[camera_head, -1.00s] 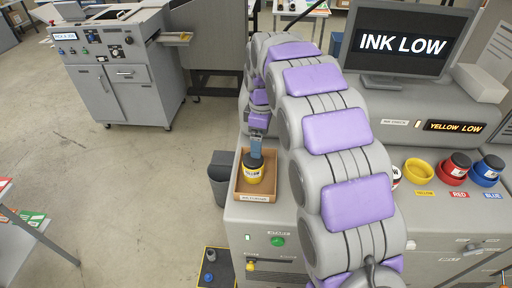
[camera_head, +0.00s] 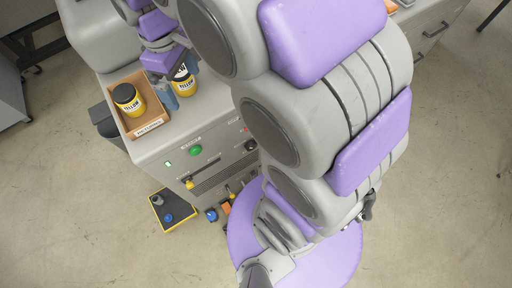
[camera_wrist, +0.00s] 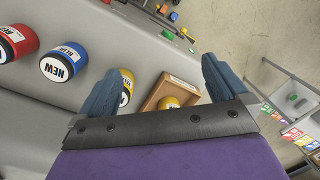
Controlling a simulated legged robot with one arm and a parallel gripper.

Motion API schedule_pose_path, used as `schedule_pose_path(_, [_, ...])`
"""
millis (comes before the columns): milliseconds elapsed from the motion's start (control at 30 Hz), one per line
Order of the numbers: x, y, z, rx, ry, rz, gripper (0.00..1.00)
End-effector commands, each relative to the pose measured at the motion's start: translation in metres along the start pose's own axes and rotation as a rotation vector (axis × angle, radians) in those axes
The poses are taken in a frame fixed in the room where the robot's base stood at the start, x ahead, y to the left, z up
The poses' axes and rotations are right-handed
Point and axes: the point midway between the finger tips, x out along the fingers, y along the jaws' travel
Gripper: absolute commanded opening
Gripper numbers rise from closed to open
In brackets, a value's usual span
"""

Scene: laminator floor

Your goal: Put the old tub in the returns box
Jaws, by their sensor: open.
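The old tub (camera_head: 128,98), yellow with a plain black lid, stands in the open brown returns box (camera_head: 149,128) on the grey machine top. A second yellow tub (camera_head: 183,84) with a white mark on its dark lid stands outside the box, to its right. My gripper (camera_wrist: 160,68) is open, with its blue fingers near this second tub in the head view. In the wrist view, the returns box (camera_wrist: 157,94) shows between the fingers, with part of the old tub (camera_wrist: 168,103) in it. The second tub (camera_wrist: 127,86) is partly hidden behind the left finger.
A red tub (camera_wrist: 17,41) and a blue tub (camera_wrist: 64,62), both marked NEW, stand at the left in the wrist view. A black and yellow floor platform (camera_head: 174,210) lies below the machine front. Open floor lies left of it.

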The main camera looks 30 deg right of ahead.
Motion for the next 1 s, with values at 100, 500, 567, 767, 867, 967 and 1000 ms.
schedule_pose_path(100, [0.006,-0.018,0.047,0.147,-0.009,-0.005,1.0])
schedule_pose_path(500, [0.051,-0.076,0.173,0.578,-0.057,-0.028,1.0])
schedule_pose_path(567, [0.057,-0.082,0.183,0.615,-0.062,-0.03,1.0])
schedule_pose_path(767, [0.065,-0.091,0.195,0.666,-0.07,-0.03,1.0])
schedule_pose_path(867, [0.065,-0.092,0.195,0.667,-0.071,-0.029,1.0])
schedule_pose_path(967, [0.064,-0.092,0.194,0.666,-0.071,-0.03,1.0])
schedule_pose_path(1000, [0.065,-0.092,0.194,0.666,-0.071,-0.029,1.0])
